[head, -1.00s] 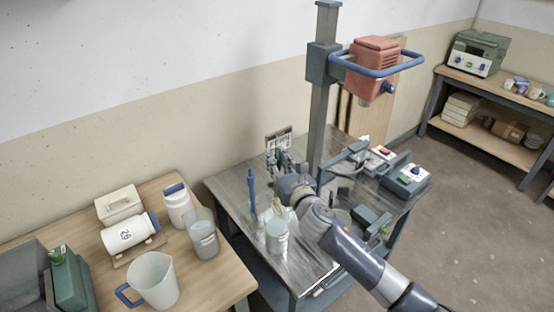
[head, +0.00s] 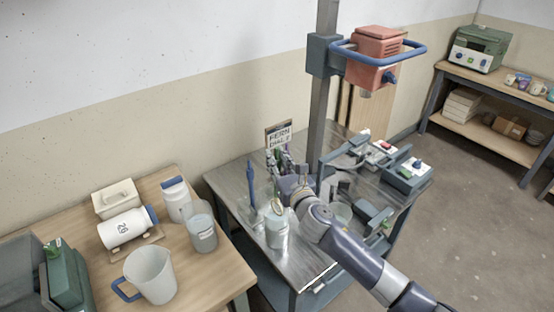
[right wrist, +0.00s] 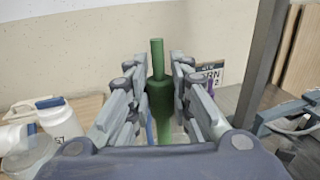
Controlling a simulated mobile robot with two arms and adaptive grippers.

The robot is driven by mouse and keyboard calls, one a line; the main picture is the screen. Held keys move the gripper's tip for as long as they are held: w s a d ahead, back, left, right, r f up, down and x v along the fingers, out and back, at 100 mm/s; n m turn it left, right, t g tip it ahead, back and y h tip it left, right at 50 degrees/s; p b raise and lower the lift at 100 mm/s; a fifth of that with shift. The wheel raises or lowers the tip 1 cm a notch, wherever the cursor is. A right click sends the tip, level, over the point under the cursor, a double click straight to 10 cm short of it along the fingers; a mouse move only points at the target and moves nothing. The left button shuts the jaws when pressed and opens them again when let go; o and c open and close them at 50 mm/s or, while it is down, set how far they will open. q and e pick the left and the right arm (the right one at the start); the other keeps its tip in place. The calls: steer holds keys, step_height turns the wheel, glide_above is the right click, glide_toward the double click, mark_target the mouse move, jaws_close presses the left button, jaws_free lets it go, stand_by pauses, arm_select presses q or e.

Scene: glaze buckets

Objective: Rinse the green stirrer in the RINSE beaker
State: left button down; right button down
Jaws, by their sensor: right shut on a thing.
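The green stirrer (right wrist: 159,88) stands upright between the fingers of my right gripper (right wrist: 158,92) in the right wrist view. The gripper is shut on it. In the head view my right gripper (head: 284,175) is over the metal table, just behind a clear beaker (head: 277,236). The stirrer's lower end is hidden by the gripper and wrist, so I cannot tell whether it is inside a vessel. No RINSE label is readable. A blue stirrer (head: 250,180) stands upright left of the gripper. My left gripper is out of view.
A sign (head: 279,136) stands behind the gripper. A grey column (head: 322,110) with a red mixer head (head: 374,58) rises close on the right. A wooden table (head: 215,280) at left holds a jug (head: 152,275), a beaker (head: 202,235) and white bottles (head: 176,199).

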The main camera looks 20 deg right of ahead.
mark_target(277, 202)
steer(key=shift+f+b, duration=5.2)
steer(key=shift+f, duration=1.15)
steer(key=shift+r, duration=0.1)
step_height(277, 202, up, 3)
steer(key=p, duration=0.3)
steer(key=shift+f, duration=0.4)
steer(key=shift+f+b, duration=1.25)
steer(key=shift+b, duration=0.05)
steer(key=shift+r, duration=0.1)
